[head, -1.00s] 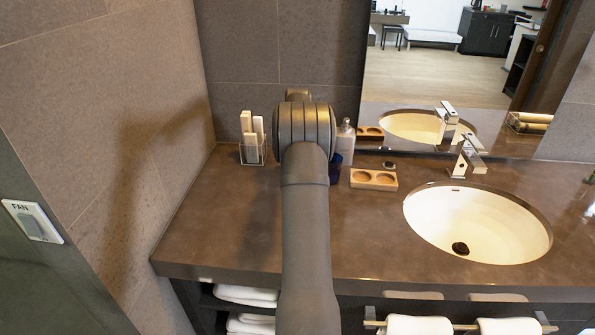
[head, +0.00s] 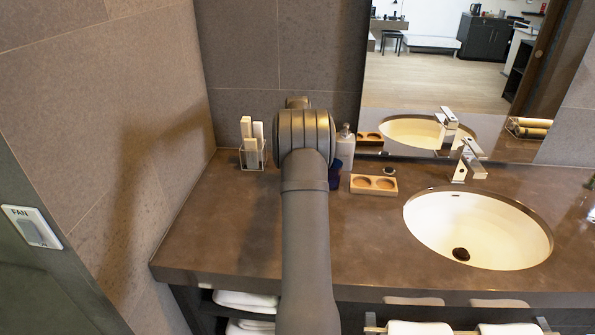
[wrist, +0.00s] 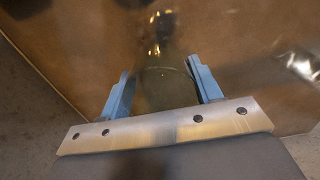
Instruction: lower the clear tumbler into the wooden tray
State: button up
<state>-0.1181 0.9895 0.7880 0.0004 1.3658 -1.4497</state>
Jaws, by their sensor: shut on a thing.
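The wooden tray (head: 372,191) lies on the counter left of the sink in the head view. It is light wood with two round recesses, both empty. My gripper (wrist: 161,88) shows in the wrist view, its two blue fingers on either side of the clear tumbler (wrist: 166,84). The tumbler is see-through and faint against the brown counter; its rim shows as a thin curve between the fingers. In the head view my arm hides the gripper and tumbler. The tray cannot be made out in the wrist view.
A dark blue cup (head: 335,176) stands partly behind my arm, just left of the tray. A soap bottle (head: 346,151) is behind it. A clear holder (head: 253,157) with white packets stands at the back left. The sink (head: 478,228) is right; the left counter is clear.

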jog(key=w+d+r+m, duration=0.1)
jog(key=d+r, duration=0.1)
jog(key=r, duration=0.6)
jog(key=w+d+r+m, duration=0.1)
jog(key=d+r, duration=0.2)
jog(key=r, duration=0.5)
jog(key=n, duration=0.2)
send_over(361, 185)
notch_tip(361, 185, down, 9)
jog(key=shift+w+d+f, duration=0.1)
jog(key=shift+f, duration=3)
jog(key=o, duration=1.2)
jog(key=shift+o, duration=0.2)
